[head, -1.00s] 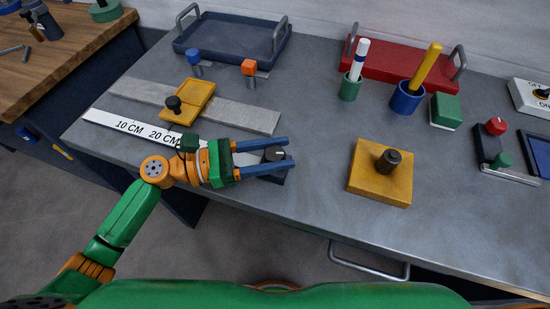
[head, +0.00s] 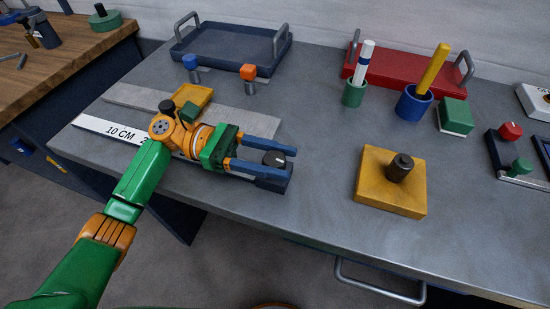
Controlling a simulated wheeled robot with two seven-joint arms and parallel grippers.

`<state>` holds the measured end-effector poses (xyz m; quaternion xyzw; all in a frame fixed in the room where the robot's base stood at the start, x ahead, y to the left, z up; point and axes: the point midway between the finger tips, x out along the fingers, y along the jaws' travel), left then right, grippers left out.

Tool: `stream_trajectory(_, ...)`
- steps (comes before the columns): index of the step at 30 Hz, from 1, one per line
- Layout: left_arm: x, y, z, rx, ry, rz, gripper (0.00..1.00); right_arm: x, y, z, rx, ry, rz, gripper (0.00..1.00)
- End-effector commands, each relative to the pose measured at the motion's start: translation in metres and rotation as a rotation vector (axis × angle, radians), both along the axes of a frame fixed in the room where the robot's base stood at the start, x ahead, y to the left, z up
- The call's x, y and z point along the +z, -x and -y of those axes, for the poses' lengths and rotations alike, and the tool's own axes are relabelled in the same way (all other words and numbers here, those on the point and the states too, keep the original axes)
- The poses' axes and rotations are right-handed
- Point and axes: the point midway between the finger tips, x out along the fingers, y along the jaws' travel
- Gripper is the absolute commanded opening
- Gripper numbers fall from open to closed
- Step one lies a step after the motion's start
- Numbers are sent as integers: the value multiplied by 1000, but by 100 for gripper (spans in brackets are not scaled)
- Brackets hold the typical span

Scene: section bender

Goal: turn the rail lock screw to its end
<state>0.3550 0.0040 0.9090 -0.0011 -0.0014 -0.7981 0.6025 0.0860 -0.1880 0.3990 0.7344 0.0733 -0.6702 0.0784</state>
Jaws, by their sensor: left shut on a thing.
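The rail lock screw (head: 273,159) is a dark round knob with a white mark on top. It sits on a dark block (head: 271,184) at the right end of the white ruler rail (head: 100,127). My left gripper (head: 288,165) comes in from the left with its two blue fingers either side of the knob, shut on it. The hand hides much of the rail and part of the block. A yellow carriage (head: 196,96) with a black knob (head: 166,107) lies behind my wrist, partly hidden. My right gripper is out of view.
A grey strip (head: 245,120) lies behind the hand, with blue-topped (head: 191,62) and orange-topped (head: 249,73) posts beyond. A yellow block (head: 377,190) with a dark knob stands right. Bare table separates it from the gripper. Trays and cups stand farther back.

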Motion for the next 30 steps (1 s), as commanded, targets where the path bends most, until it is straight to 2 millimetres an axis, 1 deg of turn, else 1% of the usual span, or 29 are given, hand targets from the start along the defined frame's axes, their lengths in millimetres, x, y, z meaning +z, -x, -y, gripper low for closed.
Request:
stream_trajectory(9, -3, 1, 0, -6, -7, -2, 0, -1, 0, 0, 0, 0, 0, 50)
stream_trajectory(10, -3, 1, 1, -6, -7, -2, 52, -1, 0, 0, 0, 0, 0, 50)
stream_trajectory(11, -3, 1, 1, -6, -6, -2, 60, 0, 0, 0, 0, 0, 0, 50)
stream_trajectory(12, -3, 1, 0, -6, -6, -2, 71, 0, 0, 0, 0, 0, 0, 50)
stream_trajectory(13, -3, 1, 0, -5, -6, -1, 78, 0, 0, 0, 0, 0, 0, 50)
stream_trajectory(21, -2, 1, 0, -3, -3, -1, 78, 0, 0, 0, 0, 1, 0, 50)
stream_trajectory(23, -3, -1, -4, 0, -4, -1, 78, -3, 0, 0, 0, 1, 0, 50)
stream_trajectory(30, -5, -15, -51, 1, -4, 0, 78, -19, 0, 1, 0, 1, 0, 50)
